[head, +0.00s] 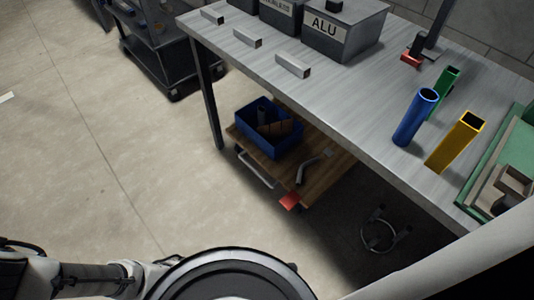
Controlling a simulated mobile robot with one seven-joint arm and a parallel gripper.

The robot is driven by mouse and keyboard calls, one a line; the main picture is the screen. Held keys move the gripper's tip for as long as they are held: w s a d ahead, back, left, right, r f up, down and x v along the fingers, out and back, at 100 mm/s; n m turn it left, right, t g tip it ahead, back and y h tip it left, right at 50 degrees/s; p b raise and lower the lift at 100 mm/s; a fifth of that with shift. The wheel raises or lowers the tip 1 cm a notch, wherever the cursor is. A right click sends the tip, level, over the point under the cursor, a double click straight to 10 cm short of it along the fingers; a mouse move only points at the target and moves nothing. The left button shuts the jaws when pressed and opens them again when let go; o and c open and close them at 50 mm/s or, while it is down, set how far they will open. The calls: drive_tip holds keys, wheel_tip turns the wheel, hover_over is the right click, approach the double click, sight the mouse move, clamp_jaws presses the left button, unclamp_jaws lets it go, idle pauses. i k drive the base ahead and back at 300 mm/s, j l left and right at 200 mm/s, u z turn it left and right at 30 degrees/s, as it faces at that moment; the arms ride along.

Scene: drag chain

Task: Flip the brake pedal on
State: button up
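A small red pedal (290,201) sticks out at the near corner of a low wooden cart (325,180) under the table. From this angle I cannot tell whether the pedal is up or down. The cart carries a blue bin (285,146) with brown items in it and a bent grey metal piece (313,168). A grey handle bar (256,171) runs along the cart's left edge. My gripper is not in view; parts of my own body fill the bottom edge.
The metal table (340,90) overhangs the cart, with a leg (208,100) left of it. On top are grey boxes (340,38), small metal blocks and blue (414,118), green and yellow tubes. A dark cart (170,55) stands behind. The floor at left is clear.

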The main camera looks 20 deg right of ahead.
sight(290, 199)
drive_tip(key=k+l+z, duration=0.3)
drive_tip(key=l, duration=0.15)
drive_tip(key=k+l, duration=0.15)
drive_tip(key=k, duration=0.25)
drive_tip(key=k+l, duration=0.15)
drive_tip(key=k, duration=0.2)
drive_tip(key=i+j, duration=0.15)
drive_tip(key=i, duration=0.2)
drive_tip(key=i+j+z, duration=0.15)
drive_tip(key=i, duration=0.25)
drive_tip(key=i+j, duration=0.1)
drive_tip(key=i, duration=0.25)
